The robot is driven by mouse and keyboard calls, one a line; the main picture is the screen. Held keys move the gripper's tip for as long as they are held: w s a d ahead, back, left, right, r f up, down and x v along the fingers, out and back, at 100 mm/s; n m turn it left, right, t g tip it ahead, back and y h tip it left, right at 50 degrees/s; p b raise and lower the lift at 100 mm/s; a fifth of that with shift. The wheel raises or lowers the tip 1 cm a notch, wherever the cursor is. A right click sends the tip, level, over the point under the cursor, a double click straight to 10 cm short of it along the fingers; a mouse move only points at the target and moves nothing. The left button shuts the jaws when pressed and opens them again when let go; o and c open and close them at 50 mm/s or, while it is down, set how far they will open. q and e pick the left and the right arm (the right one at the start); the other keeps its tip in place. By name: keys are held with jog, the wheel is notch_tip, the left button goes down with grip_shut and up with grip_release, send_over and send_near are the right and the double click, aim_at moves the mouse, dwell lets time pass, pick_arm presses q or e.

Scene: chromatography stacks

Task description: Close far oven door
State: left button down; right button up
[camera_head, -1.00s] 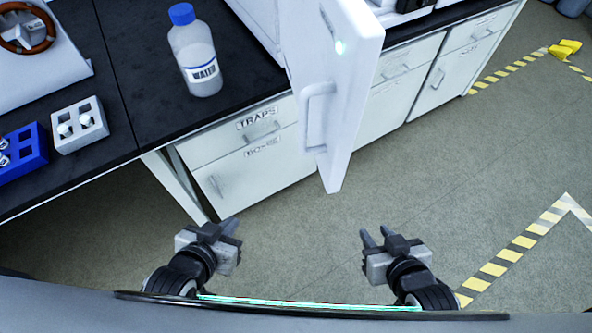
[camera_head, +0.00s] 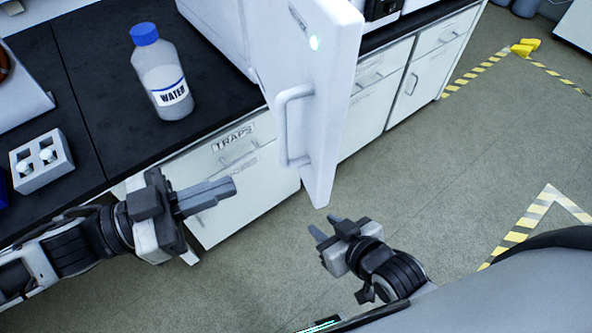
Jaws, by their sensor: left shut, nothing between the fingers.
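The white oven door (camera_head: 335,80) stands open, swung out past the bench edge, with a small green light near its top and a white bar handle (camera_head: 283,125) on its left face. The oven body (camera_head: 222,35) is behind it to the left, partly out of view. My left gripper (camera_head: 234,187) is shut and empty. It is in front of the drawers, left of and lower in the picture than the door handle, not touching it. My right gripper (camera_head: 322,226) is just below the door's bottom corner; its two fingertips show a gap between them.
A water bottle with a blue cap (camera_head: 160,75) stands on the black bench top (camera_head: 75,75), left of the oven. A grey vial block (camera_head: 41,162) sits at the left. White drawers, one labelled TRAPS (camera_head: 232,138), are below. The floor (camera_head: 430,190) at the right is open.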

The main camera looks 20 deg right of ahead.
aim_at(318, 163)
pick_arm(q)
jog(key=shift+g, duration=0.6)
jog(key=d+p, duration=0.1)
jog(key=d, duration=1)
jog(key=shift+w+d+p, duration=0.1)
jog(key=shift+d+p, duration=0.1)
jog(key=shift+p, duration=0.15)
jog(key=shift+d, duration=0.1)
jog(key=shift+d+f, duration=0.1)
